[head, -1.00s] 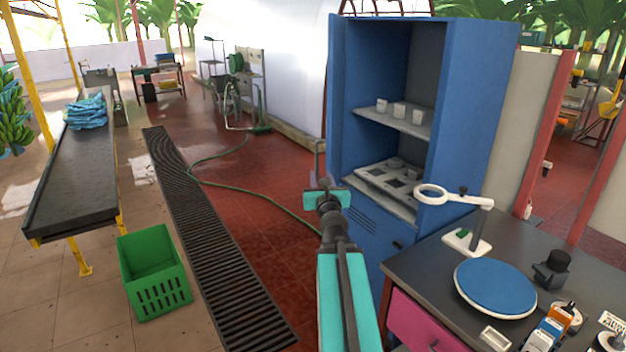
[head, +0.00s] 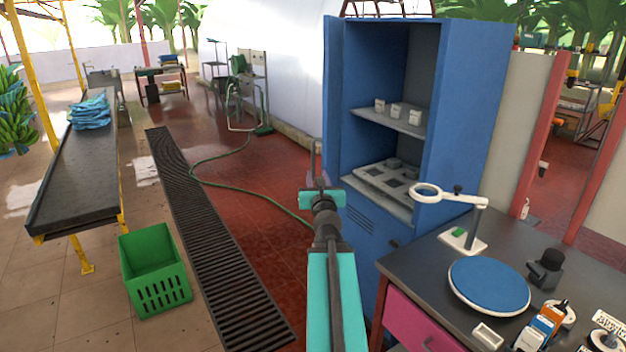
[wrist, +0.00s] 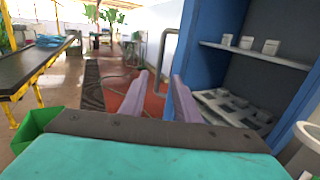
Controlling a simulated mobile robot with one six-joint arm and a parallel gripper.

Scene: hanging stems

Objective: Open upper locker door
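The blue locker (head: 470,110) stands right of centre in the head view, its upper compartment open to view. The upper door (head: 332,100) stands swung out at the compartment's left side, seen nearly edge-on. Its grey bar handle (wrist: 162,55) shows in the wrist view, on the door's outer side. My gripper (wrist: 160,78) is open, its two purple fingers apart and empty. The handle's lower end appears between or just beyond the fingertips; I cannot tell the depth. In the head view my gripper (head: 318,182) is by the door's lower left edge.
A dark bench (head: 420,262) with a magnifier lamp (head: 440,192) and blue turntable (head: 488,285) is at right. A green crate (head: 155,270) and floor grate (head: 215,240) lie left. Red floor behind is open.

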